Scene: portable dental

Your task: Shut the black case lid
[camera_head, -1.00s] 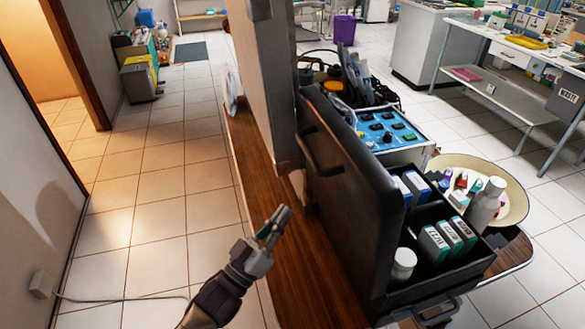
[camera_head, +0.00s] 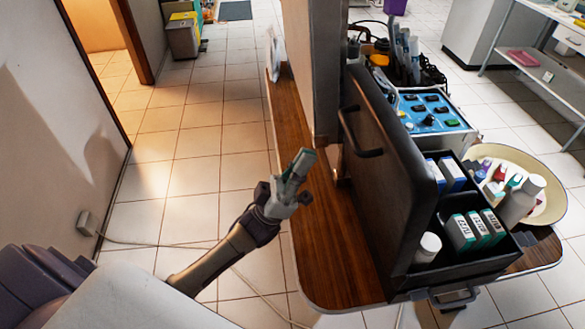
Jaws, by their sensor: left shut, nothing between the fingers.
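The black case (camera_head: 470,268) stands on the wooden table with its lid (camera_head: 385,165) raised upright on its left side. The lid has a black handle (camera_head: 362,135) on its outer face. Inside the case are several small labelled boxes (camera_head: 460,232) and a white bottle (camera_head: 428,246). My left gripper (camera_head: 301,162) is shut and empty, left of the lid and apart from it, over the table's left edge. My right gripper is not in view.
The wooden table (camera_head: 322,245) has a bare strip left of the lid. A tall grey panel (camera_head: 305,60) stands behind. A blue control unit (camera_head: 432,115) and a cream bowl with bottles (camera_head: 555,195) crowd the case. The tiled floor at left is open.

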